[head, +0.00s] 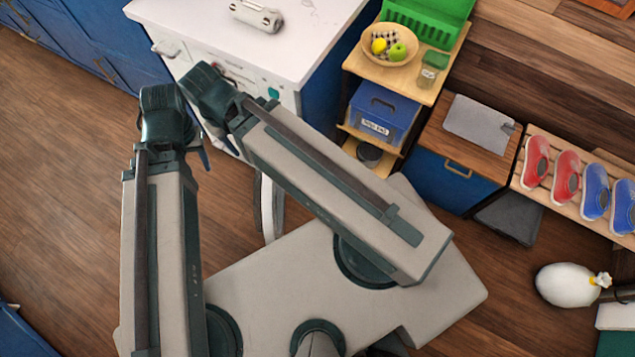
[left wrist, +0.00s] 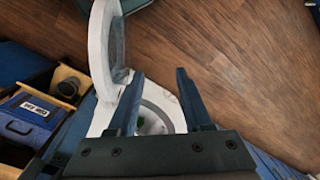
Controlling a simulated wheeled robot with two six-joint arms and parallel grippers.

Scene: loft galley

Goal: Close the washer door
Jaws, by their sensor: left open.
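The white washer (head: 250,83) sits under the white counter. Its round door stands open, showing edge-on as a pale ring (head: 267,207) in the head view, partly behind my arm. In the left wrist view the door (left wrist: 101,55) stands out to the left of the washer's round opening (left wrist: 158,116). My left gripper (head: 215,152) is low in front of the washer, partly hidden by my arms. Its two fingers (left wrist: 160,74) are apart and empty, over the opening and to the right of the door; I see no clear contact with the door. My right gripper is not visible.
A wooden shelf (head: 421,86) with a fruit bowl (head: 367,52) and a blue box (head: 381,116) stands right of the washer. Blue cabinets (head: 82,48) line the left. The wooden floor (head: 70,170) left of my arms is clear.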

